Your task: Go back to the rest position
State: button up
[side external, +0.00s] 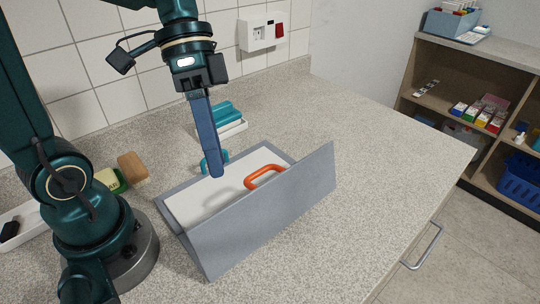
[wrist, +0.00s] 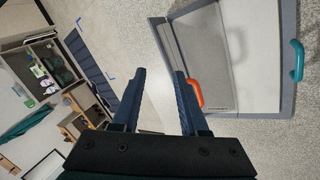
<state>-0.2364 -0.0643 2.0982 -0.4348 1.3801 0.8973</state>
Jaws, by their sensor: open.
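My gripper (side external: 216,173) has long blue fingers that point down over a grey open box (side external: 265,226) on the speckled counter. In the wrist view the two fingers (wrist: 159,74) stand apart with nothing between them. The box has a tall slanted grey panel on its front side and a white surface (side external: 203,200) inside. An orange handle (side external: 264,176) shows right of my fingers in the side view, and it also shows just beyond the right finger in the wrist view (wrist: 194,92). A teal handle (side external: 207,165), partly hidden behind my fingers, also shows in the wrist view (wrist: 296,60).
A teal object (side external: 226,112) on a white base stands behind the box by the tiled wall. A brown block (side external: 132,167) and a green item (side external: 111,180) lie near my base. The counter (side external: 390,165) is clear on the right. Open shelves (side external: 480,100) stand beyond it.

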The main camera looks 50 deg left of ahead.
jog(key=a+n+t+y, duration=0.1)
jog(key=n+t, duration=0.1)
jog(key=s+a+n+t+y, duration=0.1)
jog(key=a+n+t+y, duration=0.2)
jog(key=n+t+y, duration=0.1)
jog(key=t, duration=0.1)
jog(key=shift+s+a+f, duration=0.3)
jog(key=shift+s+f, duration=0.05)
jog(key=shift+s, duration=0.05)
